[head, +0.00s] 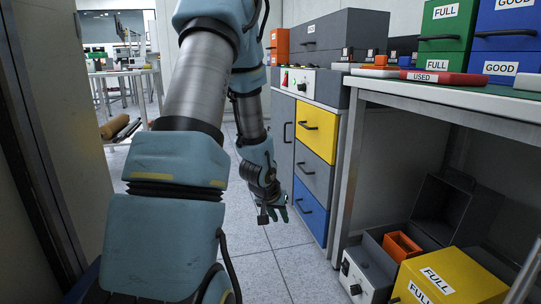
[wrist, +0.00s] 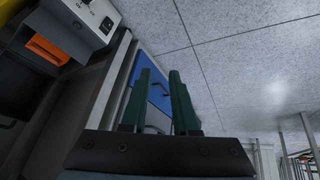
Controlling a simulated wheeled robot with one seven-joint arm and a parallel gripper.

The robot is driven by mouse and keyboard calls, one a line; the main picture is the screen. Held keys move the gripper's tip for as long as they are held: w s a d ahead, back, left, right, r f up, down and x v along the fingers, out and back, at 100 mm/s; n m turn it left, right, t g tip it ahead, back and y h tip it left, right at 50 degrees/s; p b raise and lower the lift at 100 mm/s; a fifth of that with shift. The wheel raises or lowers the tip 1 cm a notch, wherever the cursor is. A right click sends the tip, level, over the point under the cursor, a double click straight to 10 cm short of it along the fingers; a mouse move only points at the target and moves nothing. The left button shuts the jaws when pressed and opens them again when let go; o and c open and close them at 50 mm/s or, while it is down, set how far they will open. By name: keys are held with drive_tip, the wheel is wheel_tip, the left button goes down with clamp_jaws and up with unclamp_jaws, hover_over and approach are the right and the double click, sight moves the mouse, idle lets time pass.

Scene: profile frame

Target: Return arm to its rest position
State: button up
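My arm (head: 196,85) reaches forward and hangs down in the middle of the head view. My gripper (head: 273,214) is low over the tiled floor, left of the blue drawer (head: 311,209) of the cabinet, and touches nothing that I can see. In the wrist view, the two green fingers of the gripper (wrist: 160,75) stand apart with nothing between them. The blue drawer shows behind them (wrist: 157,93).
The drawer cabinet (head: 314,173) and a workbench (head: 450,120) with bins stand at the right. A yellow box (head: 452,279) and an orange bin (head: 402,246) sit under the bench. The floor (head: 280,262) between is clear.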

drive_tip(key=s+a+r+n+g+y+p, duration=0.1)
drive_tip(key=s+a+r+g+p, duration=0.1)
drive_tip(key=s+a+r, duration=0.5)
drive_tip(key=s+a+r+n+g+y+p, duration=0.1)
drive_tip(key=s+a+r+g+y+p, duration=0.1)
drive_tip(key=s+r, duration=0.75)
wheel_tip(320, 180, up, 37)
drive_tip(key=s+p, duration=0.1)
drive_tip(key=p, duration=3.6)
drive_tip(key=shift+a+f+p, duration=0.15)
drive_tip(key=shift+a+p, duration=0.05)
drive_tip(key=shift+p, duration=0.2)
